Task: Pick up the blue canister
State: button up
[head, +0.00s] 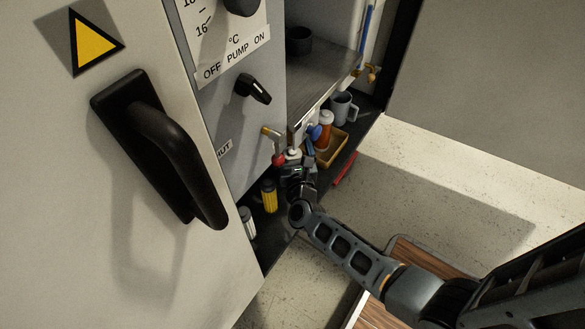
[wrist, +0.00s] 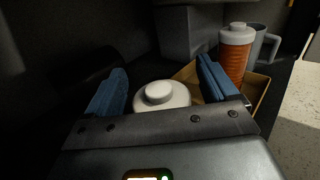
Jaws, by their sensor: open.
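My gripper (head: 300,165) is low at the dark shelf under the pump cabinet. In the wrist view its two blue fingers (wrist: 162,92) are spread apart. A white round lid with a raised cap (wrist: 160,94) shows between and just beyond them; the body below it is hidden by my gripper, so I cannot tell its colour. In the head view a small white top (head: 292,153) shows at my gripper, with the rest hidden. No clearly blue canister body is visible. Nothing is seen clamped between the fingers.
A yellow canister (head: 269,196) and a pale one (head: 247,222) stand nearer. A red bar (head: 345,169) lies near the shelf edge.

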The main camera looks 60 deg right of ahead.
grip_shut()
dwell(0.7)
